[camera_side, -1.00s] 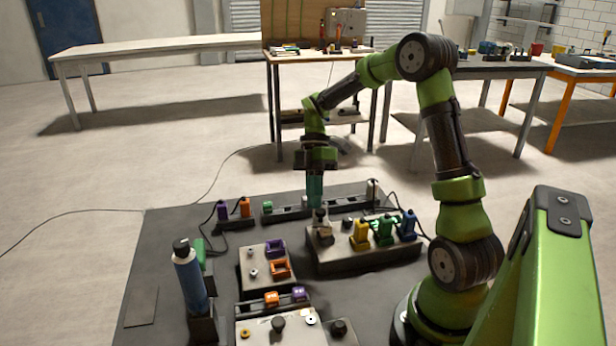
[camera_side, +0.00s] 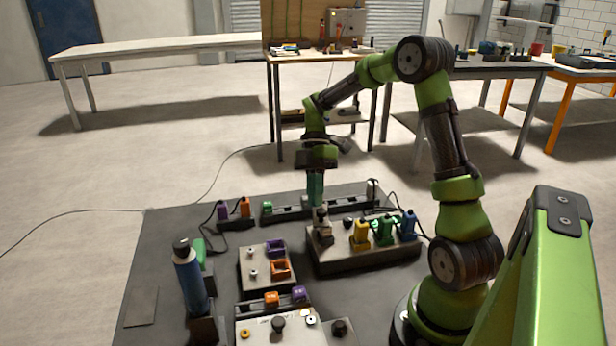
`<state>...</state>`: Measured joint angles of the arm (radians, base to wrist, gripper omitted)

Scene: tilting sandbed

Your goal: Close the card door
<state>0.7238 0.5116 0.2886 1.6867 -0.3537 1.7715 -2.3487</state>
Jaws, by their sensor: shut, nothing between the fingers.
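My gripper (camera_side: 318,207) points down at the left end of a grey box (camera_side: 365,258) that carries several coloured plugs. No card door can be made out for certain; that small piece is partly hidden by the fingertips and too small to tell.
The parts stand on a dark board (camera_side: 160,250). A blue bottle (camera_side: 190,280) stands upright at its left. A grey box with purple and orange frames (camera_side: 281,268) and a pale panel with knobs (camera_side: 278,323) are nearer. Black cables curve beside the plugs.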

